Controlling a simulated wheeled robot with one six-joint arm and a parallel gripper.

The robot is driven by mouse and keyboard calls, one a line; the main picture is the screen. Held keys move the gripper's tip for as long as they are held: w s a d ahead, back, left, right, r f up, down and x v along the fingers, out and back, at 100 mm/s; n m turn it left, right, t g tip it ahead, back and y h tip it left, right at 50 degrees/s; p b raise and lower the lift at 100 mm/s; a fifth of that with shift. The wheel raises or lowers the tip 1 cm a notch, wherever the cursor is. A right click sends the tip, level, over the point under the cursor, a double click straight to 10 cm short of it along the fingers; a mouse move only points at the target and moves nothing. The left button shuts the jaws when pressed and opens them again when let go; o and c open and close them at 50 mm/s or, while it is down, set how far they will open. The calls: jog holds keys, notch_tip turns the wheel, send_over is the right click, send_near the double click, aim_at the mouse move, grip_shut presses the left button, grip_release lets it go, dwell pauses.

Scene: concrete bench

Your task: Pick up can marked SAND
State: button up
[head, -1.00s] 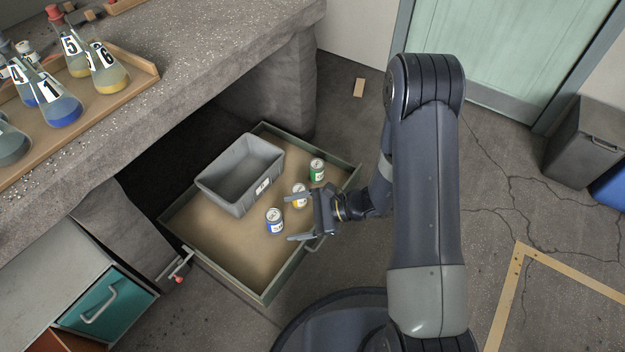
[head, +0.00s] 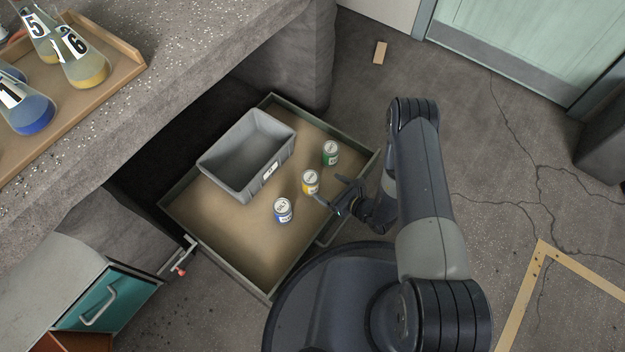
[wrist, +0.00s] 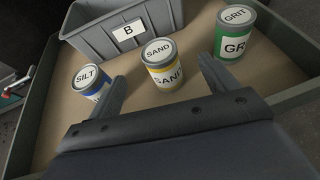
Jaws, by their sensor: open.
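The can marked SAND (wrist: 164,66) has a yellow band and stands upright in the wrist view, just ahead of my gripper (wrist: 160,90) and roughly between its fingers. In the head view the SAND can (head: 310,182) stands in the open drawer, between the blue SILT can (head: 283,210) and the green GRIT can (head: 331,153). My gripper (head: 338,197) is open and empty beside the SAND can, on the side of the drawer's front edge. The SILT can (wrist: 90,82) is left and the GRIT can (wrist: 236,36) right in the wrist view.
A grey bin marked B (head: 213,180) stands in the drawer (head: 225,247) behind the cans. The drawer's raised walls surround them. The stone bench (head: 190,75) overhangs the drawer's back, with a tray of flasks on top. Bare drawer floor lies left of the SILT can.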

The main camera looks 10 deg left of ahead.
aim_at(313, 179)
jog(key=b+x, duration=0.1)
jog(key=x, duration=0.1)
jog(key=b+x, duration=0.1)
jog(key=x, duration=0.2)
jog(key=b+x, duration=0.1)
jog(key=x, duration=0.1)
jog(key=shift+s+a+f, duration=0.15)
jog(key=shift+s+f, duration=0.05)
jog(key=shift+f, duration=0.25)
jog(key=shift+w+a+f, duration=0.1)
jog(key=shift+w+a, duration=0.2)
jog(key=shift+a, duration=0.15)
jog(key=shift+c, duration=0.4)
jog(key=c, duration=1.3)
